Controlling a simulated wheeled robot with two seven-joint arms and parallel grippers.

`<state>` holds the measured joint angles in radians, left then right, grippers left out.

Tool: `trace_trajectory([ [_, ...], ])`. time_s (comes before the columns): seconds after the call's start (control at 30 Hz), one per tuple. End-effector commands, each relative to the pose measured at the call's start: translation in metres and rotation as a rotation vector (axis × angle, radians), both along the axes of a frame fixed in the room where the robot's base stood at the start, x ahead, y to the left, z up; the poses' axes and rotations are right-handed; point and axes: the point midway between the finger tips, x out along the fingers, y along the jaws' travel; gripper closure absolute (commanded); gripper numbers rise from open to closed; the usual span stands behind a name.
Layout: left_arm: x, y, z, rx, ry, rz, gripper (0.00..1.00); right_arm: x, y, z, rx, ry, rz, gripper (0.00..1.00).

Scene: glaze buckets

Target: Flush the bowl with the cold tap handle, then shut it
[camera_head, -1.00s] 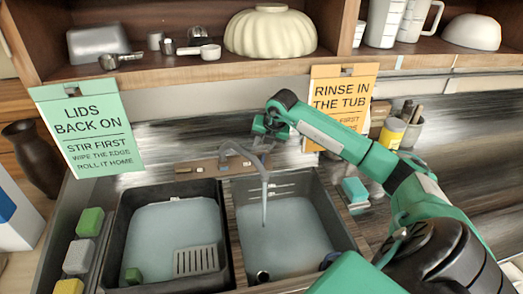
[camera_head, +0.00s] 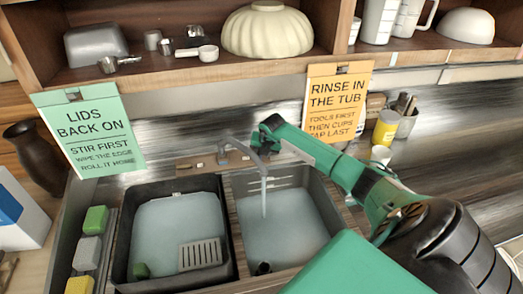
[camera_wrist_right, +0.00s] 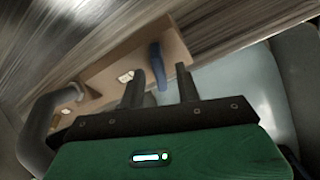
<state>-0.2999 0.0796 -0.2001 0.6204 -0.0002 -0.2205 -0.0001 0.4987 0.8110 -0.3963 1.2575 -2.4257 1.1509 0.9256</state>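The grey tap (camera_head: 240,148) stands on a wooden strip (camera_head: 196,163) behind the two sinks. A stream of water (camera_head: 264,197) falls from its spout into the right sink (camera_head: 310,222). The blue tap handle (camera_wrist_right: 158,66) shows in the right wrist view, in the gap between my right gripper's fingertips (camera_wrist_right: 160,80). They are apart, one on each side of it; contact cannot be told. My right gripper (camera_head: 262,139) is beside the tap in the head view. My left gripper is not in view. A small dark round thing (camera_head: 263,268) lies at the right sink's near edge.
The left sink (camera_head: 122,232) holds water and a grey slotted piece (camera_head: 200,254). Several sponges (camera_head: 88,251) line its left side. Two hanging signs (camera_head: 88,128) (camera_head: 338,100) and a shelf with a cream bowl (camera_head: 267,30) are above. A yellow can (camera_head: 387,128) stands at right.

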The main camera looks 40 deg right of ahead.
Motion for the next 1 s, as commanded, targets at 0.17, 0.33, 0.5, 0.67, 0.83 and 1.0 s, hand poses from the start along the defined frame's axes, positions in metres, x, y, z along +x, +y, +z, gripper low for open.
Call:
trace_trajectory([
  [0.17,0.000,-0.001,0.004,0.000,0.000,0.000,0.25,0.006,-0.001,-0.011,0.002,0.000,0.000,0.66],
  [0.33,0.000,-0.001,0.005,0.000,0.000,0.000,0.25,0.007,-0.002,-0.015,0.000,0.000,0.000,0.66],
  [0.5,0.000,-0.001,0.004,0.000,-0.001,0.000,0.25,0.007,-0.002,-0.015,0.000,0.000,0.000,0.66],
  [0.67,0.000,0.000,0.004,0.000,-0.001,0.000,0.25,0.007,-0.002,-0.014,0.000,0.000,0.000,0.92],
  [0.83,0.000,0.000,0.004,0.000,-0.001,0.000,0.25,0.007,-0.002,-0.014,0.000,0.000,0.001,1.00],
  [1.0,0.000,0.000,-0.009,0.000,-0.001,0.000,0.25,0.008,-0.002,-0.018,-0.037,0.017,0.055,1.00],
])
